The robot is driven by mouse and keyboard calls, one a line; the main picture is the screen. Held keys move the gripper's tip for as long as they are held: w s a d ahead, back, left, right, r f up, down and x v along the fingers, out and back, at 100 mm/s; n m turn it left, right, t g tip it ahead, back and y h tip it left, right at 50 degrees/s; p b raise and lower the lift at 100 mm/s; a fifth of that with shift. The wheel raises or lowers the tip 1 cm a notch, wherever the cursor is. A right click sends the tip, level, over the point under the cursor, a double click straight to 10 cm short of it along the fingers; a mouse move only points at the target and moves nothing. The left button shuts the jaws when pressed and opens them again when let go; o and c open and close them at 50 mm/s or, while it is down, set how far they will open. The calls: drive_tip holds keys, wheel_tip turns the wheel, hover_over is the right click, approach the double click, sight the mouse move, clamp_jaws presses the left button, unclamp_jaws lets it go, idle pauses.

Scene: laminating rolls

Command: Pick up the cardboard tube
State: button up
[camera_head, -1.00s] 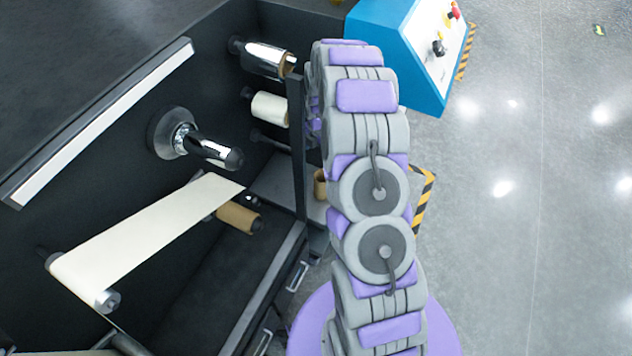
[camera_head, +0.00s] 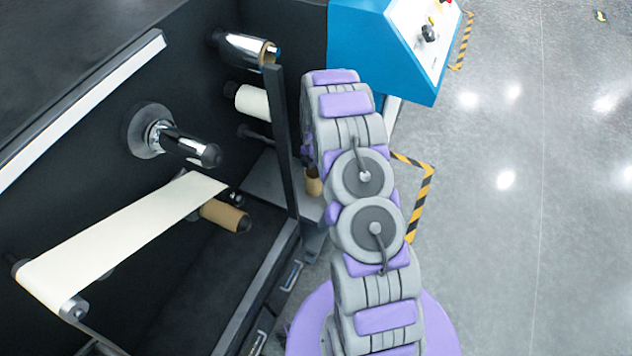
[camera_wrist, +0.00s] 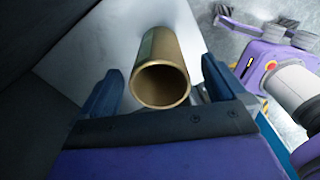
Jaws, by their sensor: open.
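The brown cardboard tube (camera_wrist: 160,84) shows in the wrist view, its hollow end facing the camera and its body on a pale surface. My gripper (camera_wrist: 160,67) is open, with one blue finger to the left of the tube and one to the right. The tube lies between them in the picture; I cannot tell how deep the fingers reach around it. In the head view a tube (camera_head: 313,184) stands upright on a grey ledge (camera_head: 268,188), partly hidden by my arm. My gripper is hidden there behind the arm.
The black machine holds a silver roll (camera_head: 243,46), a cream roll (camera_head: 252,101), a chrome spindle (camera_head: 188,146), a cream web (camera_head: 125,232) and another brown core (camera_head: 225,215). A dark post (camera_head: 282,140) stands beside the ledge. A blue control box (camera_head: 385,50) is behind. Floor at right is clear.

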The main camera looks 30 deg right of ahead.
drive_tip(key=shift+a+f, duration=0.15)
drive_tip(key=shift+f, duration=0.7)
drive_tip(key=shift+a+f, duration=0.15)
drive_tip(key=shift+a, duration=0.6)
drive_tip(key=shift+c, duration=1.3)
drive_tip(key=shift+s+d, duration=0.1)
drive_tip(key=shift+d, duration=0.4)
drive_tip(key=c, duration=0.3)
drive_tip(key=shift+d, duration=0.15)
drive_tip(key=c, duration=0.3)
drive_tip(key=shift+c, duration=0.8)
drive_tip(key=shift+a, duration=0.5)
drive_tip(key=shift+c, duration=0.2)
drive_tip(key=shift+d+r, duration=0.25)
drive_tip(key=shift+r, duration=0.65)
drive_tip(key=s+r+p, duration=0.1)
drive_tip(key=s+p, duration=0.1)
drive_tip(key=s, duration=0.6)
drive_tip(key=s+a+r+p, duration=0.1)
drive_tip(key=s+r, duration=0.1)
drive_tip(key=s, duration=0.6)
drive_tip(key=shift+a+r+p, duration=0.2)
drive_tip(key=shift+r+p, duration=0.05)
drive_tip(key=shift+p, duration=0.15)
